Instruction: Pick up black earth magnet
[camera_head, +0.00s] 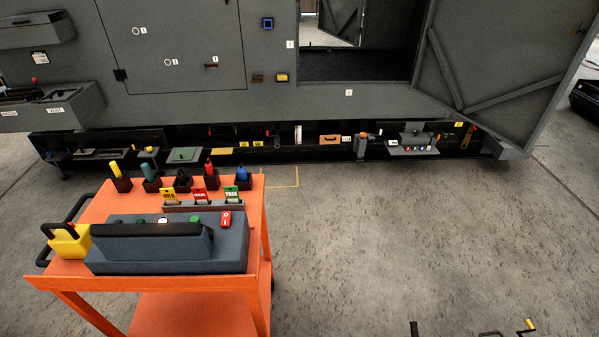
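An orange cart (52,281) stands at the left. Along its back edge is a row of small dark holders with coloured pieces in them: yellow, teal, black, red and blue. The black piece (181,176) sits in the middle holder, between the teal piece (150,173) and the red piece (210,169). It is small, and I cannot tell for sure that it is the black earth magnet. My gripper is not in view.
A grey console (170,250) with a black bar fills the cart's front, beside a yellow box (69,243). Coloured tags (200,196) stand behind it. A grey enclosure (200,100) with an open door (500,70) stands behind.

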